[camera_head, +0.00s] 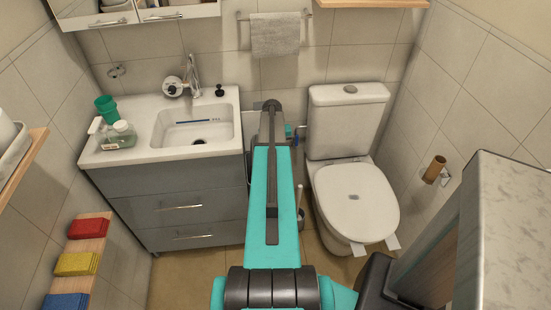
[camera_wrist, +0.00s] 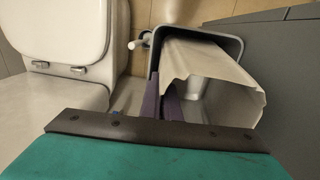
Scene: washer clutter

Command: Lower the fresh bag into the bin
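The fresh bag (camera_wrist: 215,65) is a pale beige, open-mouthed sleeve with a jagged rim in the wrist view. Its far part is within the outline of the grey bin (camera_wrist: 238,45), and its mouth stands out toward the camera. How deep it sits is unclear. My gripper (camera_wrist: 168,95) shows as purple fingers close together at the bag's left edge. They appear shut on the bag's wall, though their tips are partly hidden. In the head view my teal arm reaches forward between the vanity and toilet, and hides gripper, bag and bin.
The toilet (camera_head: 352,200) stands right of my arm, with its lid down. The vanity (camera_head: 180,205) is on the left, with a sink (camera_head: 195,128) and bottles on top. A grey panel (camera_wrist: 285,70) stands right beside the bin.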

